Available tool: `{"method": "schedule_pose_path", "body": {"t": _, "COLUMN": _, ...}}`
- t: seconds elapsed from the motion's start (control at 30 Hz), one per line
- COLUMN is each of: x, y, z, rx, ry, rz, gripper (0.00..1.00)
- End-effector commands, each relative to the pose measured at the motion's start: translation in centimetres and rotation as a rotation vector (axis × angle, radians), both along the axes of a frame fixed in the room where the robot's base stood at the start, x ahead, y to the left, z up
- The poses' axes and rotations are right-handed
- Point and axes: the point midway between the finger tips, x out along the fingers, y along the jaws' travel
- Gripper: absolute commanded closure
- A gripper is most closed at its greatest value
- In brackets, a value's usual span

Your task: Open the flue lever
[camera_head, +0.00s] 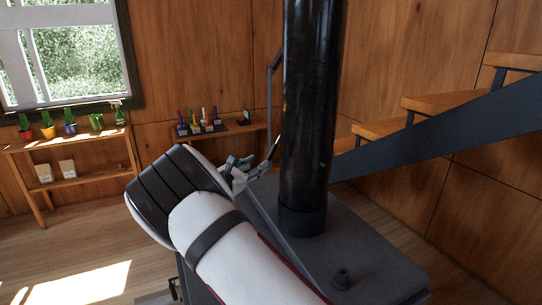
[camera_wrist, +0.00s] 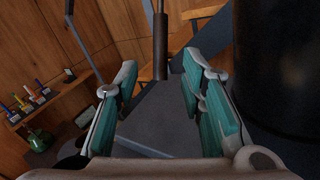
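My gripper (camera_wrist: 158,72) is open, with its two teal-padded fingers well apart in the wrist view. A dark upright bar, which looks like the flue lever (camera_wrist: 160,48), shows between the fingertips with a gap on both sides. I cannot tell whether its end is between the fingers or just beyond them. In the head view my gripper (camera_head: 248,168) is beside the black flue pipe (camera_head: 308,110), low on its left. A short dark piece there seems to be the lever (camera_head: 274,151); my arm and gripper partly hide it.
The pipe also fills the wrist view's right side (camera_wrist: 285,60). A thin grey rail (camera_head: 269,100) stands behind. Stairs (camera_head: 440,105) are at right, and shelves with plants (camera_head: 75,140) at left.

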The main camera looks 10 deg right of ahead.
Motion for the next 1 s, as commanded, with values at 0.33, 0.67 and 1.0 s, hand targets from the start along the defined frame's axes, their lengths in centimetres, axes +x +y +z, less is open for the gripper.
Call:
{"method": "schedule_pose_path", "body": {"t": 0.33, "x": 4.6, "y": -4.7, "z": 0.0, "rx": 0.000, "ry": -0.001, "rz": -0.002, "gripper": 0.64}}
{"method": "schedule_pose_path", "body": {"t": 0.67, "x": 6.2, "y": -6.3, "z": 0.0, "rx": 0.001, "ry": 0.000, "rz": 0.000, "gripper": 0.64}}
{"method": "schedule_pose_path", "body": {"t": 1.0, "x": 6.3, "y": -6.3, "z": 0.0, "rx": 0.001, "ry": -0.001, "rz": -0.001, "gripper": 0.86}}
